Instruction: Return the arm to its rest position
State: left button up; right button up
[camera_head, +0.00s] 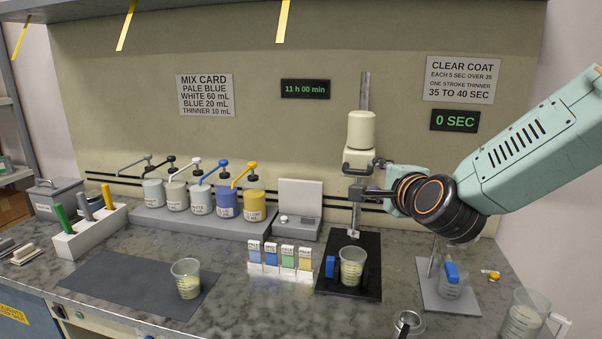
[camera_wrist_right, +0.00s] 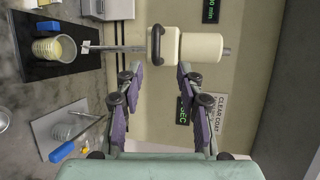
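My right arm (camera_head: 530,140) reaches in from the right in the head view. Its gripper (camera_head: 377,178) is near the cream overhead mixer (camera_head: 361,130), with most of its fingers hidden behind the wrist. In the right wrist view the gripper (camera_wrist_right: 160,70) is open with nothing between its fingers. The mixer (camera_wrist_right: 200,46) and its dark handle (camera_wrist_right: 157,46) lie beyond the fingertips there. I cannot tell the exact gap. My left gripper is in neither view.
A cup of pale liquid (camera_head: 352,266) stands on the mixer's black base (camera_head: 345,291). Another cup (camera_head: 186,279) stands on the dark mat (camera_head: 125,272). Below my right wrist are a grey plate (camera_head: 440,298) with a cup and a larger cup (camera_head: 524,314). Pump cans (camera_head: 228,202) line the back.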

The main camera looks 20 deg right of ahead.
jog(key=s+a+f+n+g+y+b, duration=0.1)
jog(key=s+a+f+n+g+b, duration=0.25)
jog(key=f, duration=0.75)
jog(key=s+a+f+n+g+y+b, duration=0.15)
jog(key=s+f+n, duration=0.25)
jog(key=f+n, duration=0.5)
jog(key=s+a+f+n+g+b, duration=0.2)
jog(key=s+a+f+n+b, duration=0.15)
jog(key=f, duration=1.05)
jog(key=s+a+f+n+g+b, duration=0.1)
jog(key=s+f+g+b, duration=0.3)
jog(key=s+f, duration=1)
jog(key=s+a+f+n+g+b, duration=0.2)
jog(key=s+f+b, duration=0.5)
jog(key=s+f, duration=0.7)
jog(key=n+g, duration=0.1)
jog(key=g, duration=0.1)
jog(key=shift+f+g, duration=0.2)
jog(key=shift+g, duration=0.1)
jog(key=shift+d, duration=0.1)
